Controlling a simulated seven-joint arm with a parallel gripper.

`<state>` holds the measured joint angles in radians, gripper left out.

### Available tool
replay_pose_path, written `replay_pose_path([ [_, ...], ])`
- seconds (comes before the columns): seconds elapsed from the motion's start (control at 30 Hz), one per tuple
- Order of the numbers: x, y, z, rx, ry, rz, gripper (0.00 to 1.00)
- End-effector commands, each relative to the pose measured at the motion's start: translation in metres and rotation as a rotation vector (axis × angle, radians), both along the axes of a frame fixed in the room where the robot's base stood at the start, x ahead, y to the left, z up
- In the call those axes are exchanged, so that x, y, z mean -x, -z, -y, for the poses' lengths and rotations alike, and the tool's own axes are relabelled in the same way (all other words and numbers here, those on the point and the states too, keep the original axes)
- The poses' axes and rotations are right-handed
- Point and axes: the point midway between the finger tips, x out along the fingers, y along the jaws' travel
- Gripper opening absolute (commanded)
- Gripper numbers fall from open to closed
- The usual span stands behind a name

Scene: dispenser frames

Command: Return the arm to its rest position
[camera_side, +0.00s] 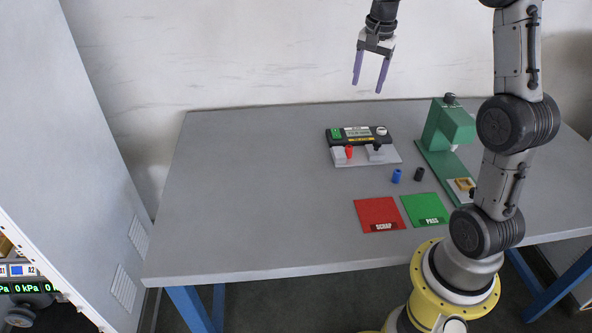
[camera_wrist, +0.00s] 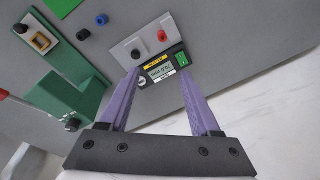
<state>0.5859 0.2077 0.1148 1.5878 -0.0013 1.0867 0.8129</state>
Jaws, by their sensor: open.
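My gripper (camera_side: 370,72) is high above the back of the table in the side view, with its two purple fingers apart and nothing between them. It also shows in the wrist view (camera_wrist: 158,85), where the open fingers point toward a tester. The tester (camera_side: 359,134) has a display and a light plate in front with a red and a black part; it shows in the wrist view too (camera_wrist: 160,68). My gripper touches nothing.
On the grey table (camera_side: 250,190) lie a red SCRAP plate (camera_side: 376,212) and a green PASS plate (camera_side: 422,205). A blue piece (camera_side: 397,176) and a black piece (camera_side: 419,174) stand behind them. A green press (camera_side: 447,125) stands at right. The table's left half is clear.

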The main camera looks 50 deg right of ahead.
Motion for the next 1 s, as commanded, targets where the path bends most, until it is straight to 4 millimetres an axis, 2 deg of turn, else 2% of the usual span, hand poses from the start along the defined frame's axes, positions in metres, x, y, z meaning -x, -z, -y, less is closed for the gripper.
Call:
replay_pose_path([
  [0.03,0.002,-0.022,-0.029,0.024,-0.062,0.035,0.64],
  [0.2,0.027,-0.064,-0.108,0.083,-0.281,0.123,0.64],
  [0.33,0.062,-0.08,-0.159,0.128,-0.472,0.182,0.64],
  [0.5,0.116,-0.08,-0.209,0.195,-0.745,0.255,0.64],
  [0.63,0.156,-0.065,-0.232,0.247,-0.948,0.293,0.64],
  [0.8,0.195,-0.033,-0.244,0.309,-1.173,0.298,0.64],
  [0.9,0.204,-0.014,-0.243,0.323,-1.267,0.262,0.64],
  [1.0,0.203,-0.012,-0.243,0.345,-1.326,0.254,0.64],
])
